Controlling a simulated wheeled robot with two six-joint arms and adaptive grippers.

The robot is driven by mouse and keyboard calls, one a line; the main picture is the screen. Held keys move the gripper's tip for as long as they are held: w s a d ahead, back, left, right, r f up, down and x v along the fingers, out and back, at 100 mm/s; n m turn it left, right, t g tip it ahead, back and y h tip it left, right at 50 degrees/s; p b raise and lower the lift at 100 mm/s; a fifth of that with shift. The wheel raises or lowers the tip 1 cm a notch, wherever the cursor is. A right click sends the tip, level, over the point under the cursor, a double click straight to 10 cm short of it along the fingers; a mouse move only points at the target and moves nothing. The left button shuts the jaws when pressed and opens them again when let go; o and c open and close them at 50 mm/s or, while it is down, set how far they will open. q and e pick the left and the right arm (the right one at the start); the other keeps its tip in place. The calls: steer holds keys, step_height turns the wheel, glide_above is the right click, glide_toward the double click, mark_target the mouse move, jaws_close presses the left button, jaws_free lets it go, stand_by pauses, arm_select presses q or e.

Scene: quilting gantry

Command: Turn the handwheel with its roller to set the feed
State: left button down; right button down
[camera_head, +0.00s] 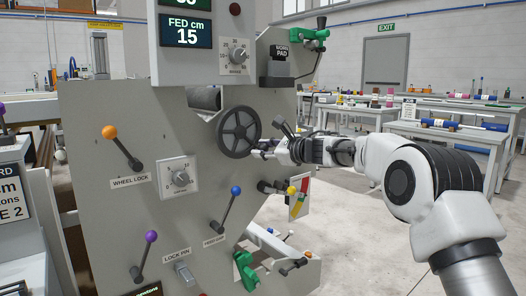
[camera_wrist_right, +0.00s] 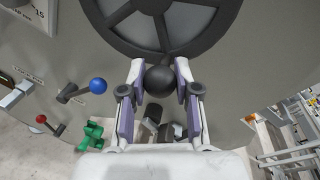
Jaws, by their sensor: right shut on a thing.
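The dark handwheel (camera_head: 239,131) with spokes is mounted on the grey machine panel, below the display box. Its lower rim fills the top of the right wrist view (camera_wrist_right: 163,46). My right gripper (camera_head: 262,149) reaches in from the right, at the wheel's lower right rim. In the wrist view its fingers (camera_wrist_right: 160,78) are shut on the black round roller (camera_wrist_right: 160,80) at the rim, one on each side. The green display (camera_head: 186,32) reads "FED cm 15". My left gripper is not in view.
Around the wheel are an orange-knobbed wheel lock lever (camera_head: 110,132), a white dial (camera_head: 180,178), a blue-knobbed lever (camera_head: 236,190) and a yellow-knobbed lever (camera_head: 291,190). A green clamp (camera_head: 245,271) sits low on the panel. Open floor lies to the right, before the worktables (camera_head: 440,134).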

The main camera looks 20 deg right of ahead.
steer(key=shift+r, duration=0.2)
steer(key=c, duration=0.8)
jaws_free()
steer(key=shift+f, duration=0.1)
steer(key=v, duration=1.2)
steer(key=shift+f, duration=0.1)
